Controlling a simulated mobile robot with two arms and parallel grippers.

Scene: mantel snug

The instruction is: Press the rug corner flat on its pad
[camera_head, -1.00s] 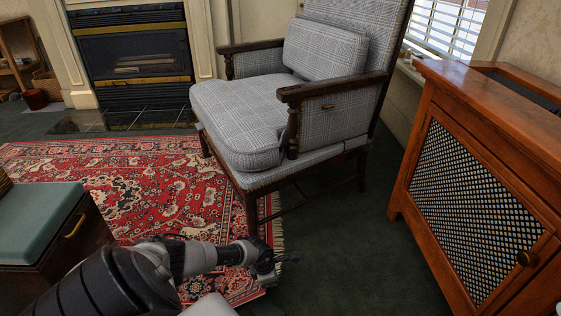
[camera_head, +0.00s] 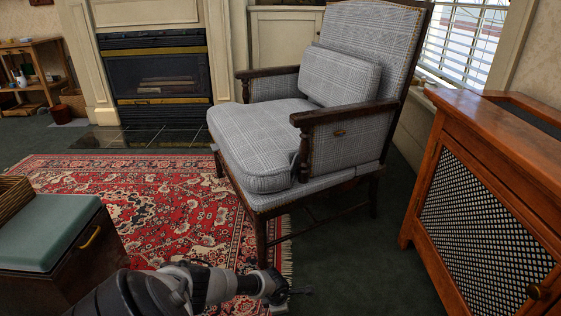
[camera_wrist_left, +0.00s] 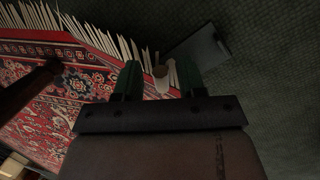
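The red patterned rug (camera_head: 160,205) lies on the dark green carpet, its right fringe beside the armchair's front leg. In the left wrist view the rug (camera_wrist_left: 75,85) and its pale fringe reach toward my fingers. A flat grey slab, apparently the pad (camera_wrist_left: 205,52), lies on the carpet just beyond the fingertips. A small rounded beige piece, perhaps the rug corner (camera_wrist_left: 160,71), shows between the fingers; whether it is touched is unclear. My left gripper (camera_wrist_left: 158,80) is open, with a gap between its fingers; it also shows low in the head view (camera_head: 301,291). My right gripper is out of view.
The plaid armchair (camera_head: 255,150) stands over the rug's right side. A chest with a green top (camera_head: 45,230) is at the left, and a wooden cabinet with a lattice front (camera_head: 480,225) at the right. Carpet between chair and cabinet is clear.

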